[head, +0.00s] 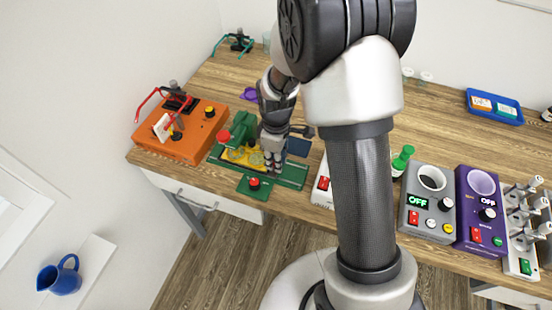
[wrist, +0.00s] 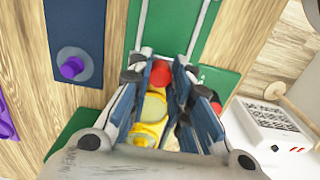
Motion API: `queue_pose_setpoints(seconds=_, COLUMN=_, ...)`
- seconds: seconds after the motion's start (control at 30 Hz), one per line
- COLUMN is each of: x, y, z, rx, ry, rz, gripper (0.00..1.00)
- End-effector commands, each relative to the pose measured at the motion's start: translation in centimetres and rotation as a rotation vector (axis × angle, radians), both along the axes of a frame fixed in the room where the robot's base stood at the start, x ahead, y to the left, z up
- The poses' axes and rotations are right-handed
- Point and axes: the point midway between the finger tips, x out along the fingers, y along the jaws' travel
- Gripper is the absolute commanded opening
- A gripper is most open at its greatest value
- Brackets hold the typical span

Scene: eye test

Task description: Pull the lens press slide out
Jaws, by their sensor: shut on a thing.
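The lens press (head: 290,178) has a green base on the table at left, and the base also shows in the wrist view (wrist: 170,32). Its yellow slide (head: 238,156) bears round, pale cups and lies at the left part of the base; it shows between my fingers in the wrist view (wrist: 153,108). My gripper (head: 272,163) reaches down over the slide's right end. In the wrist view its fingers (wrist: 165,80) are closed in around the slide's red knob (wrist: 160,73). The fingers hide part of the slide and knob.
A red button (head: 254,182) sits on a green plate at the press's front. An orange device (head: 180,135) stands left, and a white box with a red switch (head: 323,186) right. A blue panel (head: 298,147) lies behind the base. Pale rails run clear along the base's right part.

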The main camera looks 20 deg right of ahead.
Motion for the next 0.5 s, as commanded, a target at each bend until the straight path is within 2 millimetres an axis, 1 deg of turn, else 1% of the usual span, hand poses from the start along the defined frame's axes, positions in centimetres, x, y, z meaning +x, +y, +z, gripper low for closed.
queue_pose_setpoints(seconds=0.43, x=0.00, y=-0.01, z=0.01, rx=0.000, ry=0.000, rz=0.000, gripper=0.00)
queue_pose_setpoints(seconds=0.5, x=-0.18, y=-0.30, z=0.02, rx=0.000, ry=0.000, rz=-0.001, gripper=0.00)
